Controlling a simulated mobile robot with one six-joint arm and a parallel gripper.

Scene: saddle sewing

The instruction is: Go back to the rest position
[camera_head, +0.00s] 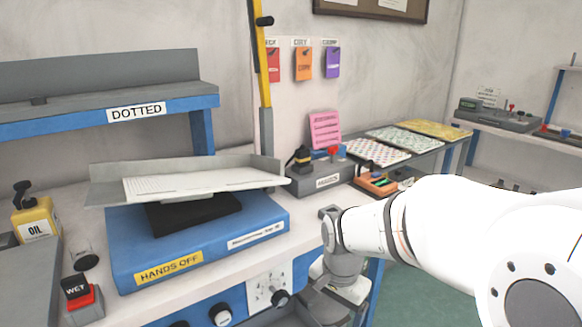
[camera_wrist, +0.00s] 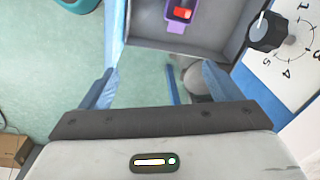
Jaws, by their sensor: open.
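My gripper (camera_wrist: 158,72) shows in the wrist view with its two blue fingers spread apart and nothing between them. Green floor and the edge of a grey open tray or drawer (camera_wrist: 232,52) lie beyond the fingers. In the head view my white arm comes in from the right, and its wrist hangs down at the front edge of the workbench (camera_head: 318,209). The fingers are hard to make out there.
A purple item with a red part (camera_wrist: 180,14) lies in the grey tray. A numbered dial knob (camera_wrist: 265,32) is close by on the right. A blue "HANDS OFF" machine base (camera_head: 200,250) stands on the bench. Green floor (camera_head: 420,270) is open below my arm.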

